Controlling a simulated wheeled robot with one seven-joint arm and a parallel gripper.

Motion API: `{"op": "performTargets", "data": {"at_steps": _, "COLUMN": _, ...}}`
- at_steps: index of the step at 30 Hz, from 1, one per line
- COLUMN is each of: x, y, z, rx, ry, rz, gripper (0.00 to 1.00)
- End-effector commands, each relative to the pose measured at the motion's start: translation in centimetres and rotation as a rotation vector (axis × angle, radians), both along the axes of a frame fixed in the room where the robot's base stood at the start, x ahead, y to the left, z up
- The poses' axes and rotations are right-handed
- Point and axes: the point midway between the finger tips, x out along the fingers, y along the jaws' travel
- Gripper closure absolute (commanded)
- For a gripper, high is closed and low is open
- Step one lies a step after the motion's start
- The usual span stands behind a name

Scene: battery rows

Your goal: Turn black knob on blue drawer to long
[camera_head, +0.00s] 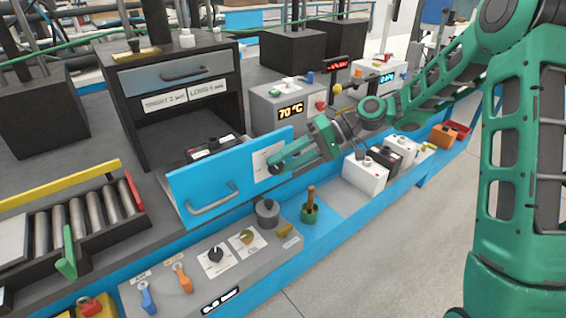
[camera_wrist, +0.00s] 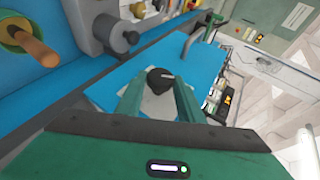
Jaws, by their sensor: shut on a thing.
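The blue drawer (camera_head: 205,178) stands pulled out below a dark cabinet, with a grey handle (camera_head: 212,199) on its front. My gripper (camera_head: 274,163) is at the right part of the drawer front, over a white label plate (camera_head: 260,158). In the wrist view, the black knob (camera_wrist: 160,79) sits between the two green fingers of my gripper, which are shut on it. A light pointer mark on the knob points toward the right of that view. My gripper hides the knob in the head view. The label's words cannot be read.
A grey panel (camera_head: 205,275) with other knobs and levers lies in front of the drawer. A 70 °C box (camera_head: 285,108) is behind my gripper.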

Motion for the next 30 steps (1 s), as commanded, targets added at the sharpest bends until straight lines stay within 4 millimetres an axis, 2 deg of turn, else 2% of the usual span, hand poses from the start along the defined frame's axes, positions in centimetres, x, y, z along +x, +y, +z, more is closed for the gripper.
{"op": "performTargets", "data": {"at_steps": 3, "x": 0.2, "y": -0.3, "z": -0.2, "rx": -0.006, "ry": 0.001, "rz": -0.008, "gripper": 0.88}}
{"op": "performTargets", "data": {"at_steps": 4, "x": 0.2, "y": -0.3, "z": -0.2, "rx": -0.006, "ry": 0.001, "rz": -0.008, "gripper": 0.61}}
{"op": "performTargets", "data": {"at_steps": 6, "x": 0.2, "y": -0.3, "z": -0.2, "rx": -0.006, "ry": 0.001, "rz": -0.007, "gripper": 0.48}}
{"op": "performTargets", "data": {"at_steps": 17, "x": 0.2, "y": -0.5, "z": 0.1, "rx": -0.003, "ry": 0.000, "rz": -0.004, "gripper": 0.48}}
{"op": "performTargets", "data": {"at_steps": 20, "x": 0.4, "y": -1.4, "z": 0.6, "rx": -0.002, "ry": -0.002, "rz": -0.005, "gripper": 0.48}}
{"op": "performTargets", "data": {"at_steps": 30, "x": 1.3, "y": -6.9, "z": 3.4, "rx": -0.004, "ry": -0.002, "rz": -0.006, "gripper": 0.48}}
